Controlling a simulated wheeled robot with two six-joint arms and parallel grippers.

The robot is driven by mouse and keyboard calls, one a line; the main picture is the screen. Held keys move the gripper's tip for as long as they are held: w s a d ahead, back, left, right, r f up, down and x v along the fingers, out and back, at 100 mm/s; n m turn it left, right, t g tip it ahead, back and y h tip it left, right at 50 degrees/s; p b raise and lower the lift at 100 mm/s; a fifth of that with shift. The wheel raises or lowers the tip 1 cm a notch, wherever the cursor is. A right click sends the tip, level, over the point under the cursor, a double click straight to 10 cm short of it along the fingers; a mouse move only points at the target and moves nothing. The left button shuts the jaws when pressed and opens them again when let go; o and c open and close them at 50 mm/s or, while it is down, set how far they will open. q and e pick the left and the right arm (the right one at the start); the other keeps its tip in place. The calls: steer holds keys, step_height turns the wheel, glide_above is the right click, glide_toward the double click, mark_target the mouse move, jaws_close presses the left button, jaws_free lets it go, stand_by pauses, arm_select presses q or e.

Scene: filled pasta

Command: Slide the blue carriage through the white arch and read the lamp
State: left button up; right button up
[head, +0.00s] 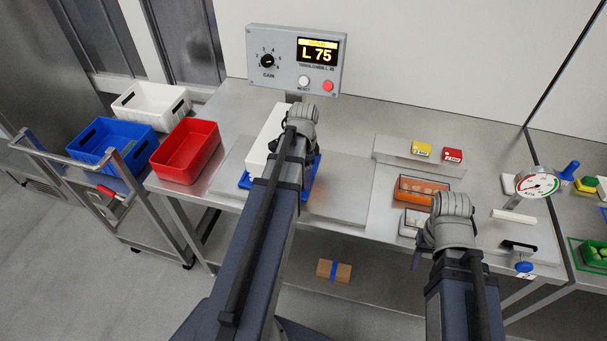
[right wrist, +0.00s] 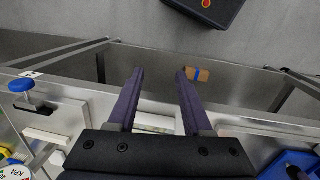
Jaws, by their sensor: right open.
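The white arch (head: 263,142) stands on a grey plate at mid-bench, partly covered by my left arm. Blue parts that look like the carriage (head: 312,178) show low on both sides of that arm; most is hidden. A blue part with a dark piece over it (right wrist: 290,165) shows at lower right in the right wrist view. My left gripper's fingers are hidden behind its arm. My right gripper (right wrist: 160,75) is open and empty, above the bench's front edge. I cannot make out a lamp on the arch. A panel (head: 286,72) behind reads L 75.
A red bin (head: 185,151) stands left of the arch. A trolley holds blue (head: 112,140) and white bins. An orange container (head: 420,190), a dial gauge (head: 536,184) and a blue-knobbed handle (head: 523,266) are at the right. A brown box (head: 334,271) lies on the lower shelf.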

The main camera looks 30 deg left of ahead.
arm_select(q)
step_height(320, 180, up, 6)
steer(key=p, duration=0.5)
steer(key=shift+f, duration=0.1)
